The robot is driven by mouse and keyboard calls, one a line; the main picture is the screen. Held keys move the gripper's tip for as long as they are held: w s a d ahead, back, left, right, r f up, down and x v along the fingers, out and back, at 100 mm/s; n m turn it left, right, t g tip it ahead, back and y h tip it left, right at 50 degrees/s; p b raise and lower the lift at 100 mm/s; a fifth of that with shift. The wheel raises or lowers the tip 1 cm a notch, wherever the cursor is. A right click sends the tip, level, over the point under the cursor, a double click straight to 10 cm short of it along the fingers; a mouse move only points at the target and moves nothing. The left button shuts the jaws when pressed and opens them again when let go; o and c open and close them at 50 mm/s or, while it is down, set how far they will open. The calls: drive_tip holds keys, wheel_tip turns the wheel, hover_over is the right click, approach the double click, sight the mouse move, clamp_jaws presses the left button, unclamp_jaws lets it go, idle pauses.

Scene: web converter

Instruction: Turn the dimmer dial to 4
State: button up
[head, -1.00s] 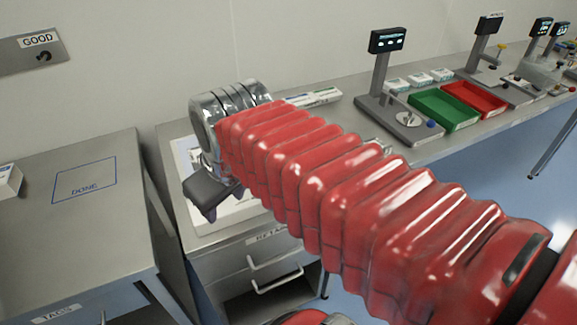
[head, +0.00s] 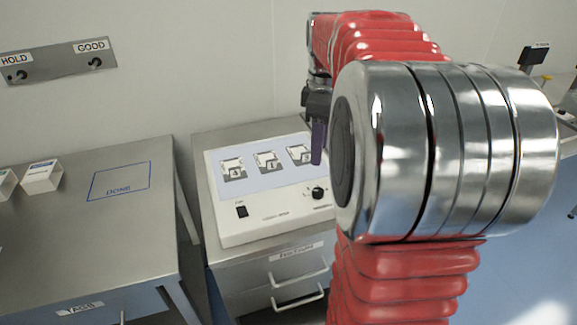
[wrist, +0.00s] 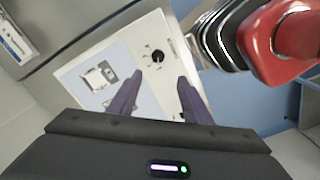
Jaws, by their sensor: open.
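The dimmer dial (head: 318,193) is a small black knob at the right of the front strip of a white light panel (head: 240,230). In the wrist view the dial (wrist: 157,57) shows with marks around it, too small to read. My gripper (head: 318,140) is above the panel's right part, partly hidden by my arm in the head view. In the wrist view its two dark fingers (wrist: 160,95) are apart and empty, pointing toward the dial without visibly touching it. The dial's exact setting cannot be read.
A black rocker switch (head: 242,211) is at the panel's left front. Several pictured cards (head: 232,168) lie on its lit area. A steel table with a DONE outline (head: 119,180) stands left. A HOLD/GOOD plate (head: 60,61) is on the wall. White boxes (head: 41,176) sit far left.

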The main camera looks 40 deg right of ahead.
sight(318, 190)
drive_tip(key=shift+d+f, duration=0.1)
drive_tip(key=shift+d, duration=0.5)
wheel_tip(318, 190, down, 14)
drive_tip(key=shift+r, duration=0.1)
idle(0.5)
drive_tip(key=shift+c, duration=0.6)
drive_tip(key=c, duration=0.9)
